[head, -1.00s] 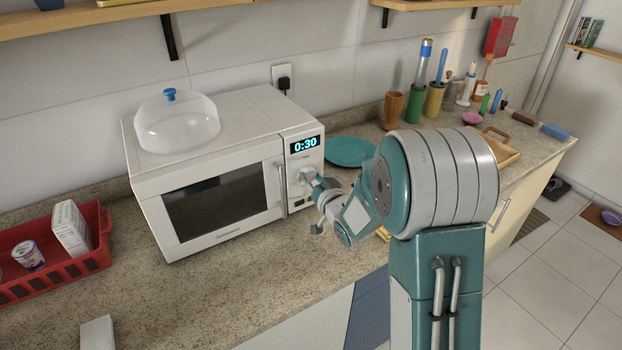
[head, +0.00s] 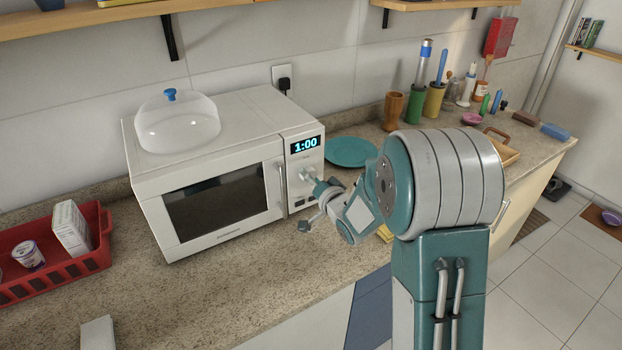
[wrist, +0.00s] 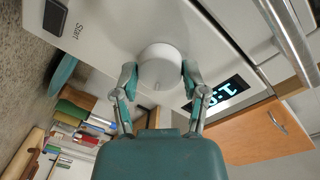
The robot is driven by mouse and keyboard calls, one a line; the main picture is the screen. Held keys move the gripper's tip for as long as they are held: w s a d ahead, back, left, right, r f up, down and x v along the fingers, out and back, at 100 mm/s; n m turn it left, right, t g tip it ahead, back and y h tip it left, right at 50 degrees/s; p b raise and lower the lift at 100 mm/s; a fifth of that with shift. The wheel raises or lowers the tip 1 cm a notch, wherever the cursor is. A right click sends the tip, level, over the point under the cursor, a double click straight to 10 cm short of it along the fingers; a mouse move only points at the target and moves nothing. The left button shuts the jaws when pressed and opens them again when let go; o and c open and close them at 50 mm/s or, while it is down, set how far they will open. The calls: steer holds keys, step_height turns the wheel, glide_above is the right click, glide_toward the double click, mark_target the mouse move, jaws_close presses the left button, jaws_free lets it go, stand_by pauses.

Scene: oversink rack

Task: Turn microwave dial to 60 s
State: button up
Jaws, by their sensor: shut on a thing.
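The white microwave (head: 205,150) stands on the counter with its door shut. Its display (head: 305,144) reads 1:00; the display also shows in the wrist view (wrist: 220,94), partly behind my finger. The round white dial (wrist: 160,66) is on the control panel below the display. My gripper (wrist: 160,75) has one finger on each side of the dial and is shut on it. In the head view my gripper (head: 313,180) is at the panel and hides most of the dial. A Start button (wrist: 55,17) shows in the wrist view.
A clear dome with a blue knob (head: 178,122) sits on the microwave. The door handle (head: 282,188) is just left of my gripper. A teal plate (head: 351,151) lies to the right. A red basket (head: 60,262) stands at the left. The counter before the microwave is clear.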

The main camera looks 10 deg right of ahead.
steer(key=o, duration=1.2)
steer(key=shift+w+f, duration=0.1)
steer(key=shift+c, duration=0.2)
steer(key=v, duration=1.2)
